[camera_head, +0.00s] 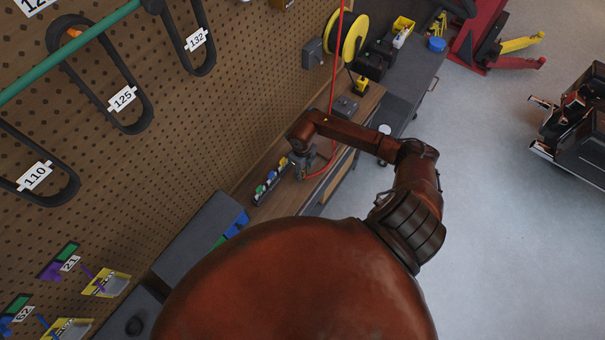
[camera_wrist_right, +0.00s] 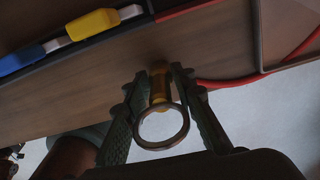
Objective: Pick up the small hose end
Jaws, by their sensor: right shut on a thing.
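The small hose end (camera_wrist_right: 158,88) is a brass-coloured fitting with a round metal ring at its near end. It sits between the two green-grey fingers of my right gripper (camera_wrist_right: 152,78), which is shut on it. In the head view my right gripper (camera_head: 301,170) is over the wooden workbench, and the hose end is too small to make out there. The red hose (camera_head: 334,95) hangs down from above and curves along the bench near the gripper. It also shows in the wrist view (camera_wrist_right: 222,83) behind the fingers. My left gripper is not in view.
The wooden bench (camera_head: 340,178) runs along the pegboard wall (camera_head: 215,120). A dark rack with coloured-handled items (camera_head: 270,183) lies close left of the gripper. A yellow reel (camera_head: 354,37) stands farther back. Open floor (camera_head: 500,200) is to the right.

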